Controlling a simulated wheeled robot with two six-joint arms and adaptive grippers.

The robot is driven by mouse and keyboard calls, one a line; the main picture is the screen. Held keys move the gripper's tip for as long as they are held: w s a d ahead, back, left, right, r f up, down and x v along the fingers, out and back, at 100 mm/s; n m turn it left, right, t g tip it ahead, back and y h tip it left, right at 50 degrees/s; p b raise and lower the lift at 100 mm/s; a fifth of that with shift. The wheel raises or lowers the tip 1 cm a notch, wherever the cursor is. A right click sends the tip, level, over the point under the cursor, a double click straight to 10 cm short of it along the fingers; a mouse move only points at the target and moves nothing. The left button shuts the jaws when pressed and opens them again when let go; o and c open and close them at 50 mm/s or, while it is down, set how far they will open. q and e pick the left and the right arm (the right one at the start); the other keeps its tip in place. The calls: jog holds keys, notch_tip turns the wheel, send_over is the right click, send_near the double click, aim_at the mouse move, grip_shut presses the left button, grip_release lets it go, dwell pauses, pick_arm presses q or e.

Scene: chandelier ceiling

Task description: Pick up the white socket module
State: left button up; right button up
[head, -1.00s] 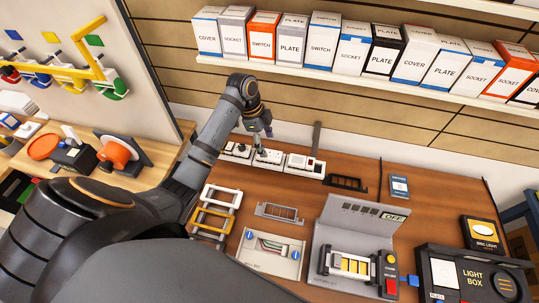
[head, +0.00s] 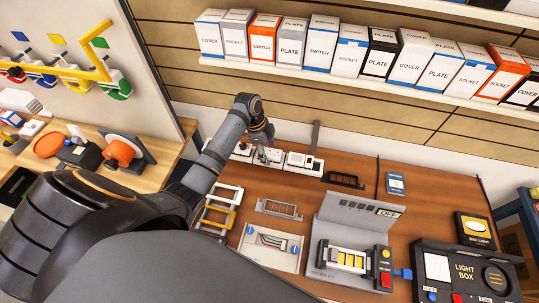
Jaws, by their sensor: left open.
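Small white modules stand in a row at the back of the brown table: a left one (head: 241,152), a middle one (head: 272,157) and a right one (head: 304,163) with dark and red parts. The middle one looks like the white socket module, but its face is too small and too covered to be sure. My left gripper (head: 264,148) is open and points down at the middle module, just above or at it. Contact cannot be made out. My right gripper is not in view.
White and yellow frames (head: 218,211), a dark rack (head: 344,180), a wiring board (head: 269,246), a grey tester (head: 352,258) and a black light box (head: 468,273) occupy the table. A shelf of boxes (head: 349,73) hangs above.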

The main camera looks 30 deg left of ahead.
pick_arm(q)
jog(key=shift+f, duration=0.1)
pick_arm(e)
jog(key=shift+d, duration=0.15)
pick_arm(q)
jog(key=c, duration=1.2)
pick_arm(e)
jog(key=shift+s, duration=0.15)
pick_arm(q)
jog(key=shift+c, duration=0.3)
